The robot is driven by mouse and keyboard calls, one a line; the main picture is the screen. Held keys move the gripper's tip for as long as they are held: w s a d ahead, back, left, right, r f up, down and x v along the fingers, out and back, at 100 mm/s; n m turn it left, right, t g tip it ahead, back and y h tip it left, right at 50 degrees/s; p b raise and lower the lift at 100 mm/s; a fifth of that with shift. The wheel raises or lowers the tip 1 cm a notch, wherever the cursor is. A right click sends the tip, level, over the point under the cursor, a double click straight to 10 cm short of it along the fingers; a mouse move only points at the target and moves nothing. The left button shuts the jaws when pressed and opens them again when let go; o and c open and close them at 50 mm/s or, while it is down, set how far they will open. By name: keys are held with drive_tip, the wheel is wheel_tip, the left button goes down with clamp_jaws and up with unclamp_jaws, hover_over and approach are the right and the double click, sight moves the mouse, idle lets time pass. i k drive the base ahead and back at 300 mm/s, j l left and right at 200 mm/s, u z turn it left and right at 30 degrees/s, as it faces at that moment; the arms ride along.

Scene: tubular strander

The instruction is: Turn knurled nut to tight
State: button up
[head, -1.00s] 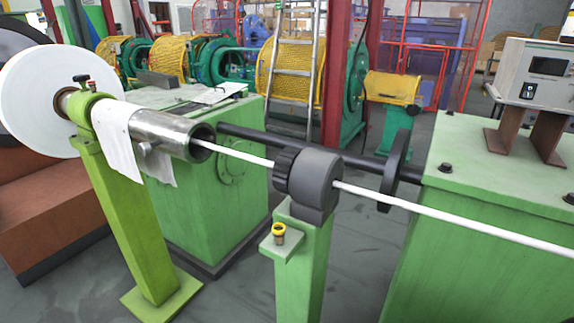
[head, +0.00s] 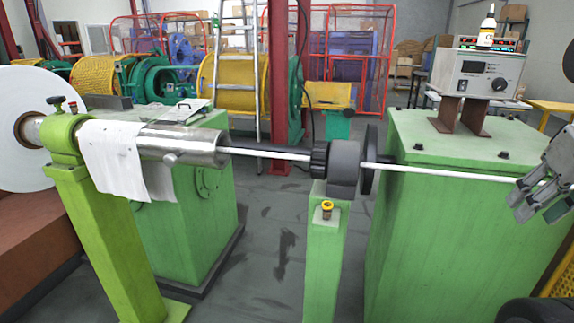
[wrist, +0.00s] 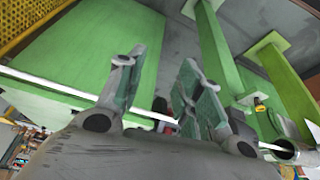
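The knurled nut (head: 320,158) is a black ribbed ring on the left side of a dark grey round housing (head: 344,167) on a green post. The white rod (head: 440,172) runs through both. My gripper (head: 541,193) is at the right edge of the head view, in front of the green cabinet and well right of the nut. The nut is not clearly visible there; a finger covers part of the area around the housing.
A steel tube (head: 185,146) with a white cloth (head: 112,155) lies left of the nut. A yellow-topped fitting (head: 326,209) sits on the post's ledge. A dark disc (head: 369,160) stands right of the housing. A green cabinet (head: 455,230) fills the right.

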sight(320, 149)
drive_tip(key=j+z, duration=0.2)
drive_tip(key=j, duration=1.05)
drive_tip(key=i+j+z, duration=0.35)
drive_tip(key=l+z, duration=0.1)
drive_tip(key=z, duration=0.2)
